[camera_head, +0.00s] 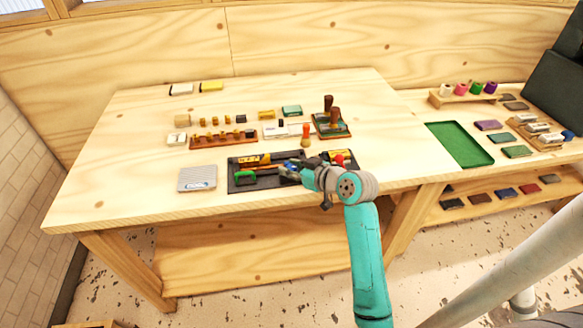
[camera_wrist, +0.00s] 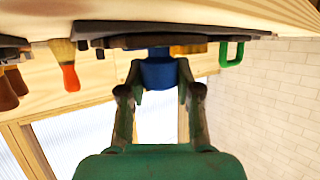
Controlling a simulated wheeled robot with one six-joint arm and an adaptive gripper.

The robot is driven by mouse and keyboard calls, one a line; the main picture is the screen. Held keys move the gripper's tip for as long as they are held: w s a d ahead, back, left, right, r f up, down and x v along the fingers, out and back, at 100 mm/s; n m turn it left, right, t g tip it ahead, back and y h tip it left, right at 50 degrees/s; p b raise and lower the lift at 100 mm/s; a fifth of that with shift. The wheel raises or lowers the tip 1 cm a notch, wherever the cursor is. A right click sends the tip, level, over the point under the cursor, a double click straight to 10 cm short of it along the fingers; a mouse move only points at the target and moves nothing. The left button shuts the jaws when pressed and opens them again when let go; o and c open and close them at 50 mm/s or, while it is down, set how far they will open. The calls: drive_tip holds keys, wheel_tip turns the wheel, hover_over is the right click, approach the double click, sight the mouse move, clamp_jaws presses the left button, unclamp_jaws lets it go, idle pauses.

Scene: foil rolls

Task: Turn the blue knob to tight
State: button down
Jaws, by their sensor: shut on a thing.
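The blue knob (camera_wrist: 158,72) is between the two fingertips of my gripper (camera_wrist: 160,80) in the wrist view, and the fingers are shut on its sides. It sits against a dark round part of the black tool holder (camera_wrist: 105,30). In the head view my gripper (camera_head: 292,169) is over the middle of the black holder (camera_head: 240,188), with only a little blue showing there. Any marking for tight, and the knob's angle, cannot be made out.
A green handle (camera_wrist: 232,54) stands beside the knob, and a brush with an orange-red handle (camera_wrist: 70,77) is on the other side in the wrist view. A grey slab (camera_head: 198,178) lies left of the holder. The table's front left is clear.

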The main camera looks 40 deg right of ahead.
drive_tip(key=m+g+h, duration=0.1)
drive_tip(key=m+h, duration=0.4)
drive_tip(key=h, duration=0.1)
drive_tip(key=shift+a, duration=0.2)
drive_tip(key=shift+d+m+g+h, duration=0.15)
drive_tip(key=shift+m+g+h, duration=1.65)
drive_tip(key=shift+m+h, duration=0.45)
drive_tip(key=shift+m, duration=0.35)
drive_tip(key=c, duration=0.8)
unclamp_jaws()
drive_tip(key=shift+o, duration=0.2)
drive_tip(key=v, duration=1.2)
